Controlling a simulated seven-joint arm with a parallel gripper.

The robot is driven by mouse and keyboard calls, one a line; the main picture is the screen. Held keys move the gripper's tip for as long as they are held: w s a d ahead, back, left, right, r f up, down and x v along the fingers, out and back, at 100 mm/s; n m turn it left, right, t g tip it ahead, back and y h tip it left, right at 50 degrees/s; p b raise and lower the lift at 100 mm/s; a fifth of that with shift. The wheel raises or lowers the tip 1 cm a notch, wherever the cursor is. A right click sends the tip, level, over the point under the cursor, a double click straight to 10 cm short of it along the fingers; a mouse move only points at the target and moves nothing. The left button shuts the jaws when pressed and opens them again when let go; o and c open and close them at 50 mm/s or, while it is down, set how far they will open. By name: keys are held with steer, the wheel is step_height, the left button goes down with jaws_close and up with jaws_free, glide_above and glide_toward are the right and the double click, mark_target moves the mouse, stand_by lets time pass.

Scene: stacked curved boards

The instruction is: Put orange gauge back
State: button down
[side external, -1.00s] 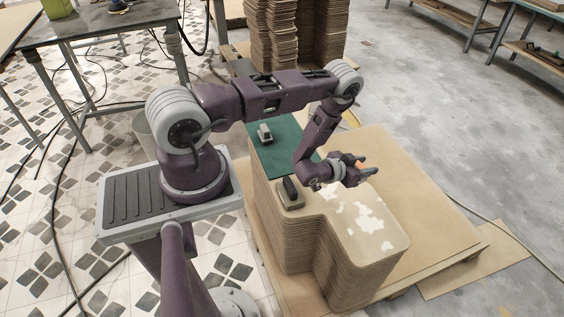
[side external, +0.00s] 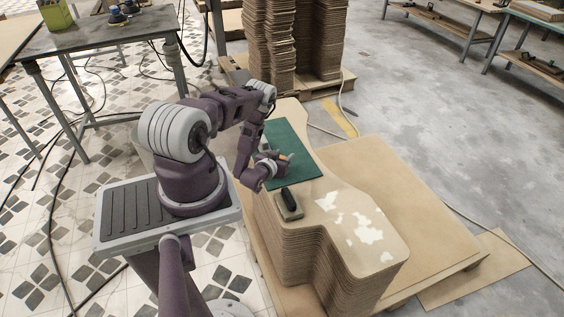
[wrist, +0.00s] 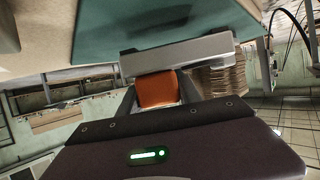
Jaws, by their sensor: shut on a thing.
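The orange gauge (side external: 283,157) shows as a small orange spot between the jaws of my gripper (side external: 278,161) in the side view. In the wrist view the orange gauge (wrist: 158,90) is a blocky orange piece held at my gripper (wrist: 165,80), with a grey metal bar across its far side. My gripper is shut on it. It hangs over or close above the green mat (side external: 302,164) on the board stack; I cannot tell whether it touches. Most of the gauge is hidden by the jaws.
A grey block with a black handle (side external: 289,203) stands on the boards just in front of the mat. The stack's right part (side external: 382,253) has pale worn patches and is clear of objects. Tall board stacks (side external: 318,45) stand behind. A metal table (side external: 105,40) is at the back left.

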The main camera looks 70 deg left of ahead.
steer(key=shift+f, duration=1)
steer(key=c, duration=0.8)
jaws_free()
steer(key=shift+f, duration=0.1)
steer(key=shift+c, duration=0.2)
